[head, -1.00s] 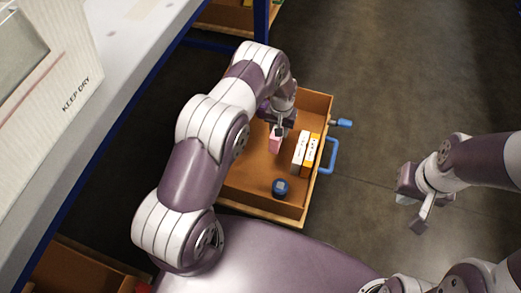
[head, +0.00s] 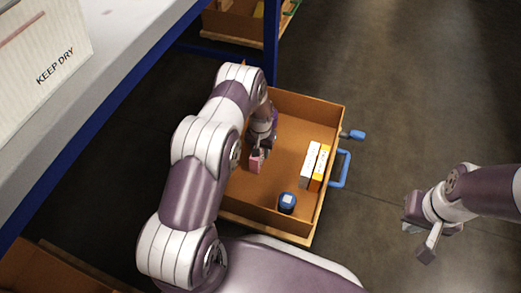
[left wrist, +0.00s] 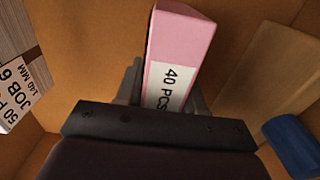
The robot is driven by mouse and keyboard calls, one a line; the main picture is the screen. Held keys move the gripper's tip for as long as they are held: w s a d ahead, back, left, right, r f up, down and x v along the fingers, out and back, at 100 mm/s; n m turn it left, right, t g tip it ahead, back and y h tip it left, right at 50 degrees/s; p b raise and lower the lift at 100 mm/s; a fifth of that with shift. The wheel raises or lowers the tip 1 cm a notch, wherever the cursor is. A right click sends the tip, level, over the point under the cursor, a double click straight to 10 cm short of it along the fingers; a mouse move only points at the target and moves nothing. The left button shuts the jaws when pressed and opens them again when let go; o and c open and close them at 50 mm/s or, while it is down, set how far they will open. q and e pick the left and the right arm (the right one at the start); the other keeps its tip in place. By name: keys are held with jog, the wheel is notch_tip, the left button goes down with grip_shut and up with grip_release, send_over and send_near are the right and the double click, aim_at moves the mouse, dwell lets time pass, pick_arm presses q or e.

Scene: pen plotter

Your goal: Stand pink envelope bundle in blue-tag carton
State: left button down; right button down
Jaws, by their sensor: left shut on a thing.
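The pink envelope bundle (head: 257,160), with a white label reading "40 PCS", is held in my left gripper (head: 259,150). In the left wrist view the bundle (left wrist: 181,45) stands between the two fingers of the left gripper (left wrist: 165,88), which are shut on it. It is inside or just above a brown open carton (head: 283,222); I cannot tell whether it touches the floor. I see no clear blue tag on the carton. My right gripper (head: 421,228) is open and empty, out to the right of the carton.
A white box (head: 309,165) and an orange box (head: 320,168) stand at the carton's right side. A blue round thing (head: 287,202) is at its near side. A blue handle (head: 342,168) sticks out right. A grey shelf (head: 110,60) with a "KEEP DRY" box (head: 45,55) is at left.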

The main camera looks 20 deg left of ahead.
pick_arm(q)
jog(key=c, duration=0.7)
grip_release()
jog(key=shift+r+p, duration=0.25)
jog(key=shift+p, duration=0.05)
notch_tip(320, 180, up, 11)
jog(key=p, duration=0.7)
jog(key=shift+r, duration=0.15)
notch_tip(320, 180, up, 10)
jog(key=s+d, duration=0.2)
jog(key=s, duration=0.1)
jog(key=shift+m+t, duration=0.4)
jog(key=shift+t, duration=0.3)
jog(key=s+d+r, duration=0.1)
jog(key=s+r, duration=0.3)
jog(key=s, duration=0.2)
jog(key=s+d+r, duration=0.2)
jog(key=s+r, duration=0.3)
jog(key=s, duration=0.1)
jog(key=s+d+r, duration=0.1)
jog(key=s+r, duration=0.4)
jog(key=s, duration=0.1)
jog(key=shift+s+d+r, duration=0.25)
jog(key=shift+s, duration=0.15)
